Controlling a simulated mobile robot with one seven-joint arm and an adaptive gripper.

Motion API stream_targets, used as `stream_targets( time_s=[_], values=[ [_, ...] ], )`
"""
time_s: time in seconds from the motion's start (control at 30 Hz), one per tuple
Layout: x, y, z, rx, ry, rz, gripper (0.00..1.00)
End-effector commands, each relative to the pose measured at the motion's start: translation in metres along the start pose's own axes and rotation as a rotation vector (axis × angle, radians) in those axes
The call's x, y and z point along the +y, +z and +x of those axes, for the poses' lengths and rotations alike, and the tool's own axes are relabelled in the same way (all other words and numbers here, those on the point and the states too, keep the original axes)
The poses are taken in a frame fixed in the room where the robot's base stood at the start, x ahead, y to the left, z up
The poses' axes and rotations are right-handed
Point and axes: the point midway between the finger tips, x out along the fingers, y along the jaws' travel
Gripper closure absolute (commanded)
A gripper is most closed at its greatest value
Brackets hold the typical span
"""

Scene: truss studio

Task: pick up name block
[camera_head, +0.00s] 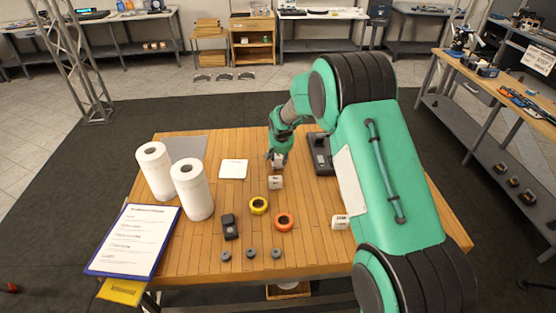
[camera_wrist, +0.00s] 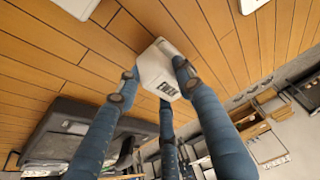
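A white name block (camera_wrist: 157,68) with black lettering sits between the fingertips of my gripper (camera_wrist: 158,82) in the wrist view. The blue fingers are closed in on it from the sides, with the pads against its faces. In the head view my gripper (camera_head: 277,157) points down over the far middle of the wooden table, and its block is mostly hidden by the fingers. Whether the block is clear of the table I cannot tell. A second white block (camera_head: 275,182) stands just in front of the gripper, and a third (camera_head: 340,222) lies beside my arm at the right.
A dark device (camera_head: 320,153) lies right of the gripper. A white square pad (camera_head: 233,169) is to the left. Two paper rolls (camera_head: 193,190), a yellow ring (camera_head: 259,205), an orange ring (camera_head: 284,221), a black box (camera_head: 230,227) and a clipboard (camera_head: 133,240) occupy the nearer table.

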Motion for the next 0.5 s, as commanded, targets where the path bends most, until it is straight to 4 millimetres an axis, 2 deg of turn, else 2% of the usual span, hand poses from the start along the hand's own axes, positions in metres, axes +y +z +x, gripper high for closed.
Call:
stream_targets(
  time_s=[0.03,0.1,0.17,0.2,0.5],
  values=[
    [0.0,0.0001,0.0,0.0,0.0,0.0,0.8],
    [0.0,0.0001,0.0,0.0,0.0,0.0,0.9],
    [0.0,0.0001,0.0,0.0,0.0,0.0,0.9],
    [0.0,-0.0001,-0.0001,0.0,0.0,0.0,0.94],
    [0.0,-0.0012,-0.0022,0.001,0.0,0.0,0.95]
  ],
)
